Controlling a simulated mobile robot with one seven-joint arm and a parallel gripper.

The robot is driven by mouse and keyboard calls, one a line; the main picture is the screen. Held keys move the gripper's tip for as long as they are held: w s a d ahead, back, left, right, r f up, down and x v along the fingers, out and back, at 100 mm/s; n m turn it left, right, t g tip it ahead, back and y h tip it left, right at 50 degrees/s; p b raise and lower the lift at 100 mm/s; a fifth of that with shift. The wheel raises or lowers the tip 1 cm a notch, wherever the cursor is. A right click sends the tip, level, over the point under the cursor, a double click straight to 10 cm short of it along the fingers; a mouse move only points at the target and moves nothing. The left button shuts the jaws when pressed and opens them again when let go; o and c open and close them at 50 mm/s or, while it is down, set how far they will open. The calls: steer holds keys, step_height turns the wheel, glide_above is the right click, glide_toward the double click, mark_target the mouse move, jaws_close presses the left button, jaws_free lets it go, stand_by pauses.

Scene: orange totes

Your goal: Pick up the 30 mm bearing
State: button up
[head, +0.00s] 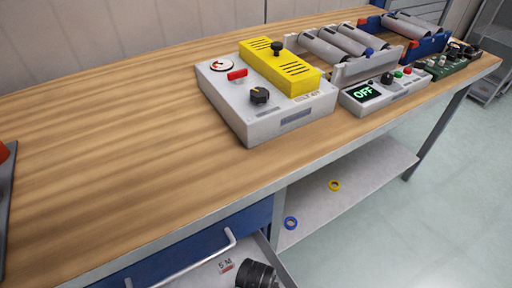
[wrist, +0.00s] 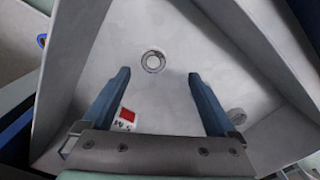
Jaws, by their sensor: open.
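A metal ring-shaped bearing (wrist: 153,53) lies flat on the floor of the open grey drawer (wrist: 95,50) in the wrist view, ahead of my gripper (wrist: 158,74). The gripper is open and empty, with its two blue fingers apart to either side below the bearing, not touching it. A second grey ring (wrist: 237,116) lies at the right, beyond the right finger. No size marking is readable on either ring. In the head view the dark end of my arm is over the drawer (head: 200,280), and both rings are hidden or out of frame.
Drawer walls rise close on both sides. The wooden worktop (head: 110,130) overhangs the drawer. A blue ring (head: 285,223) and a yellow ring (head: 334,181) lie on the lower shelf (head: 350,190).

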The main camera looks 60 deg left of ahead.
steer(key=f+b, duration=0.1)
steer(key=f, duration=0.1)
steer(key=f+b, duration=0.1)
steer(key=f, duration=0.3)
steer(key=shift+w+a+f+b, duration=0.35)
steer(key=shift+w+f+b, duration=0.05)
jaws_close()
